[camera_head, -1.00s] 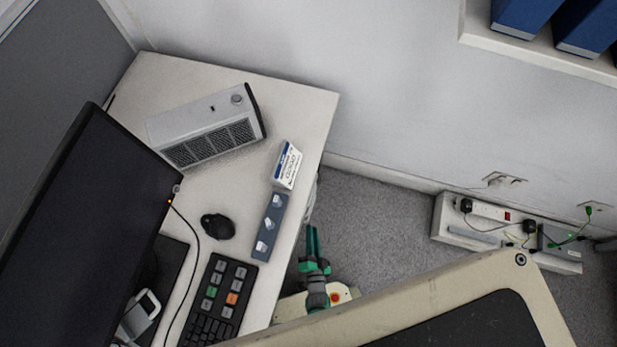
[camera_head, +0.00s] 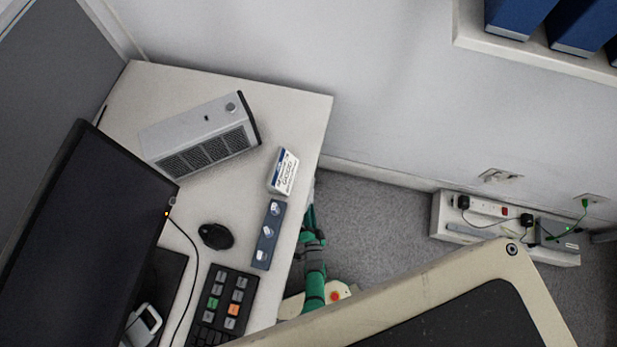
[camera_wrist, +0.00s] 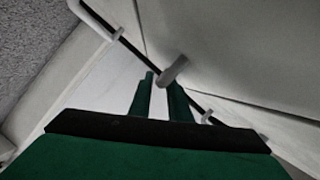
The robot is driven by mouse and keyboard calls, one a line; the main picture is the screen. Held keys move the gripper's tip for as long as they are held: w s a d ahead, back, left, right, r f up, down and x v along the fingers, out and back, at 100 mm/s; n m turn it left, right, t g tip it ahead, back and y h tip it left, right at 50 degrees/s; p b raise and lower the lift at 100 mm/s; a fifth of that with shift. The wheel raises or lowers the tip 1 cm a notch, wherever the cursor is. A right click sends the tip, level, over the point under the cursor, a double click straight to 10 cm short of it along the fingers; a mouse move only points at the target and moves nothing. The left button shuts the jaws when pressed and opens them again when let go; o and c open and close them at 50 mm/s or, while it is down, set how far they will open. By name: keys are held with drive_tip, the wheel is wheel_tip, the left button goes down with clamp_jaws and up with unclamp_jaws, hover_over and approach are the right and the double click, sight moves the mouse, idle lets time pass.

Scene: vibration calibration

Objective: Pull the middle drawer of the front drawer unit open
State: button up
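In the wrist view, my gripper (camera_wrist: 161,82) has its two green fingers apart, with pale surface showing between them. Their tips are close to a pale drawer front (camera_wrist: 230,45), beside a short grey handle-like piece (camera_wrist: 173,70). This piece is at the right fingertip; I cannot tell whether they touch. A long dark line (camera_wrist: 143,52) with small grey tabs runs diagonally along the front. Which drawer this is cannot be told. In the head view, my green arm reaches down beside the desk edge, and the drawer unit and fingertips are hidden.
The white desk (camera_head: 300,110) carries a grey vented box (camera_head: 200,135), a mouse (camera_head: 216,236), a keypad (camera_head: 225,300) and a monitor (camera_head: 80,230). A beige-framed dark panel (camera_head: 508,250) fills the lower right. Power strips (camera_head: 490,208) lie by the wall.

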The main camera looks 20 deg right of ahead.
drive_tip(key=shift+w+d+f, duration=0.15)
drive_tip(key=shift+w+d, duration=0.05)
drive_tip(key=shift+w, duration=0.35)
clamp_jaws()
drive_tip(key=shift+w, duration=0.1)
